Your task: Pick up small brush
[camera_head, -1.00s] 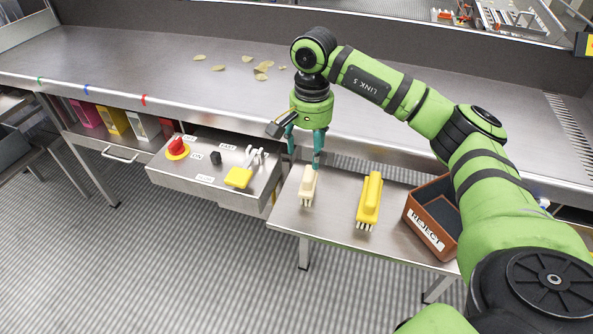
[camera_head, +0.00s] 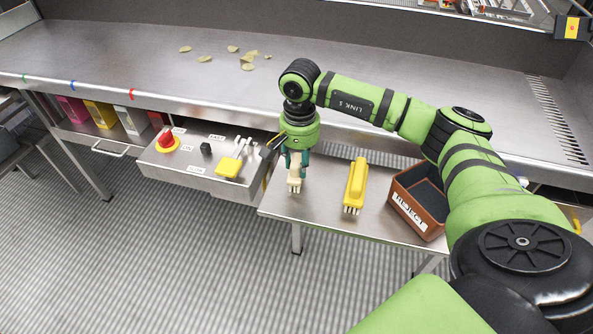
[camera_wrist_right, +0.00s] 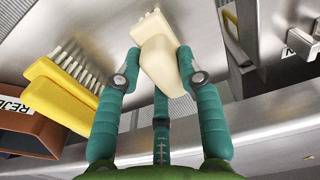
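The small cream brush (camera_head: 294,174) stands bristles down on the small metal table, near its left end. My right gripper (camera_head: 295,158) points down over it, with a finger on each side of its handle. In the right wrist view the fingertips (camera_wrist_right: 158,68) press close against both sides of the cream brush (camera_wrist_right: 160,52), with hardly any gap. The brush appears still at table level. The upper handle is partly hidden by the fingers. My left gripper does not show.
A larger yellow brush (camera_head: 355,184) lies right of the cream one, and a brown reject box (camera_head: 429,222) stands beyond it. A control box (camera_head: 187,168) with a red knob is to the left. The big metal worktop (camera_head: 210,90) behind holds several chips.

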